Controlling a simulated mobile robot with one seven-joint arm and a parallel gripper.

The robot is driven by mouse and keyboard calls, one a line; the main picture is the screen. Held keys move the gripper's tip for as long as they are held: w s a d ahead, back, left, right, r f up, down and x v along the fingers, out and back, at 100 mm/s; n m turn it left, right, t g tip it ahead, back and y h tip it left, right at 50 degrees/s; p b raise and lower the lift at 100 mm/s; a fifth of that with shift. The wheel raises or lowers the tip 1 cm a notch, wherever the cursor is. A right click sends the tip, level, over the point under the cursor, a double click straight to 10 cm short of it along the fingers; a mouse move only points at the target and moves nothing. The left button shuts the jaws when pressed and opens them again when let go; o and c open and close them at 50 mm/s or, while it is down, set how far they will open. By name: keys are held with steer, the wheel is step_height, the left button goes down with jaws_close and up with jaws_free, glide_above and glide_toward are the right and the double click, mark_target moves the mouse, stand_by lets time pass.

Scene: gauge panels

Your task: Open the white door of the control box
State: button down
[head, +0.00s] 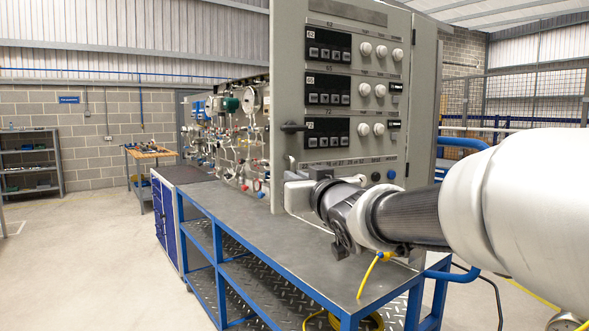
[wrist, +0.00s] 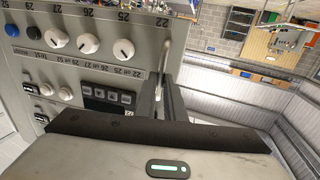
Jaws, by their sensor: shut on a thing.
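The control box stands on the workbench in the head view, its pale grey-white door (head: 290,75) carrying black display modules, white knobs and a black latch handle (head: 293,127) at its left edge. My gripper (head: 292,180) is at the door's lower left edge. The wrist view shows the panel upside down, with my gripper's two dark fingers (wrist: 167,98) closed on a slim pale handle (wrist: 165,58) beside the panel edge. The fingertips are partly hidden in the head view. I cannot tell whether the door is ajar.
The steel workbench top (head: 225,210) has blue legs and is clear at the front left. Pipes and gauges (head: 228,130) stand behind the box to the left. A yellow cable (head: 368,275) hangs over the bench's front edge. The floor at left is open.

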steer(key=s+d+y+p, duration=0.1)
steer(key=s+d+p, duration=0.2)
steer(key=d+p, duration=0.2)
steer(key=shift+r+n+g, duration=0.3)
steer(key=shift+n, duration=0.1)
steer(key=shift+s+d, duration=0.1)
steer(key=c, duration=2.1)
jaws_free()
steer(key=shift+f, duration=0.1)
steer(key=shift+o, duration=1.3)
steer(key=shift+w+d, duration=0.2)
steer(key=shift+d, duration=0.1)
steer(key=shift+a, duration=0.1)
steer(key=shift+s, duration=0.15)
steer(key=v, duration=1.7)
steer(key=shift+f+y, duration=0.25)
steer(key=shift+y, duration=0.05)
